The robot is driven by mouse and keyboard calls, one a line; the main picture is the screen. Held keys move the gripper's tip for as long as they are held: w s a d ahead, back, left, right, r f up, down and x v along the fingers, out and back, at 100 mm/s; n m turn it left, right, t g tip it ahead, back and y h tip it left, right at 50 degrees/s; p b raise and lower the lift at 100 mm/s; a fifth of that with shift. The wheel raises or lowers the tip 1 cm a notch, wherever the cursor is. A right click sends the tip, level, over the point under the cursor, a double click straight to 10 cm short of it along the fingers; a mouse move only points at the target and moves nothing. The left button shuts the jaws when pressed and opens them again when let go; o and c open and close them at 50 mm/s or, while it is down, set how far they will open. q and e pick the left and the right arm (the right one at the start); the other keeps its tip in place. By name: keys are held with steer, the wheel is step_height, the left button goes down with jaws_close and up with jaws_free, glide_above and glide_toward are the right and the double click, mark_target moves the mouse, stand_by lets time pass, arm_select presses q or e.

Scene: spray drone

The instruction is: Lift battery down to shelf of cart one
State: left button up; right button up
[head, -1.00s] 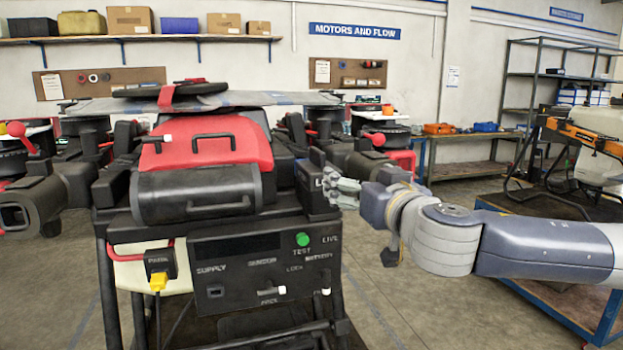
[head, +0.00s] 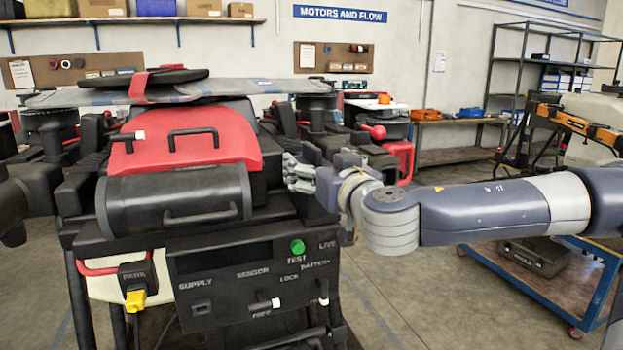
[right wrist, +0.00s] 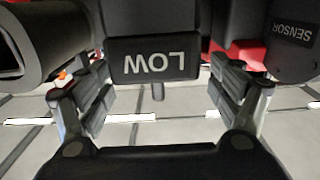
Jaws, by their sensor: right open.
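The spray drone stands on a dark stand with a red hood (head: 190,140) and a black rounded housing with a handle (head: 175,198). A black block marked LOW (right wrist: 153,68) shows in the right wrist view; I cannot tell for sure whether it is the battery. My right gripper (head: 302,174) is at the drone's right side; it also shows in the right wrist view (right wrist: 158,105). It is open, with a finger on either side of the LOW block and nothing visibly clamped. My left gripper is not in view. No cart is marked as cart one in the head view.
A control panel (head: 250,275) with switches and a green button is on the stand's front. At right, a blue-framed cart (head: 530,290) carries a black case (head: 533,257) on its low deck. A workbench (head: 450,140) and tall rack stand behind. Floor between is clear.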

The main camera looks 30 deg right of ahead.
mark_target(312, 157)
steer(key=shift+p+x, duration=0.6)
steer(key=shift+x, duration=0.35)
steer(key=shift+w+d+f+p, duration=0.15)
steer(key=shift+w+d+p, duration=0.05)
steer(key=shift+w, duration=0.35)
steer(key=shift+w+d+f+p, duration=0.15)
steer(key=shift+w+d, duration=0.1)
steer(key=shift+w, duration=0.5)
steer(key=shift+s, duration=0.1)
steer(key=c, duration=1.8)
steer(key=shift+r, duration=0.3)
steer(key=shift+c, duration=1.1)
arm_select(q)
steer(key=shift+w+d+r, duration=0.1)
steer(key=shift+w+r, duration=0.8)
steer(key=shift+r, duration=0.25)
arm_select(e)
steer(key=shift+r, duration=0.1)
